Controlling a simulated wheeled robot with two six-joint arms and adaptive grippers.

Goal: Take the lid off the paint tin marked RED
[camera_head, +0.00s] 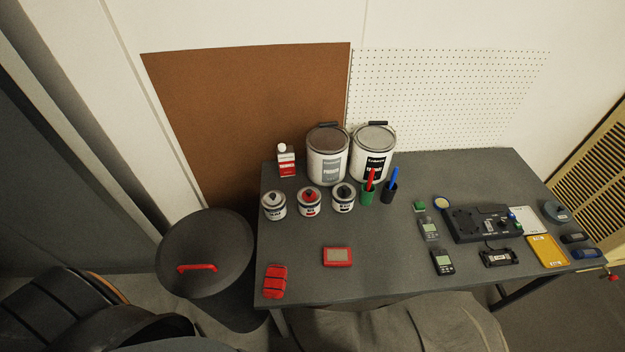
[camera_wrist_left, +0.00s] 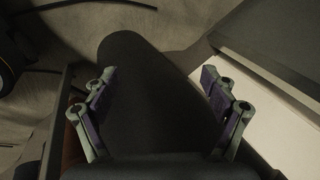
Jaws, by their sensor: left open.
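Three small paint tins stand in a row at the left of the grey table (camera_head: 390,280) in the head view. The middle tin (camera_head: 309,208) has a red label and a lid (camera_head: 309,194) with a dark knob, seated on top; its lettering is too small to read surely. The left tin (camera_head: 274,211) has a pale label, and the right tin (camera_head: 343,204) a black one. My left gripper (camera_wrist_left: 157,78) shows in the left wrist view, open and empty, its fingers wide apart, away from the tins. My right gripper is not in view.
Two large tins (camera_head: 327,165) (camera_head: 373,160) and a red-white bottle (camera_head: 287,163) stand behind. A red device (camera_head: 337,257) and red block (camera_head: 275,281) lie in front. A round dark bin (camera_head: 205,245) stands left.

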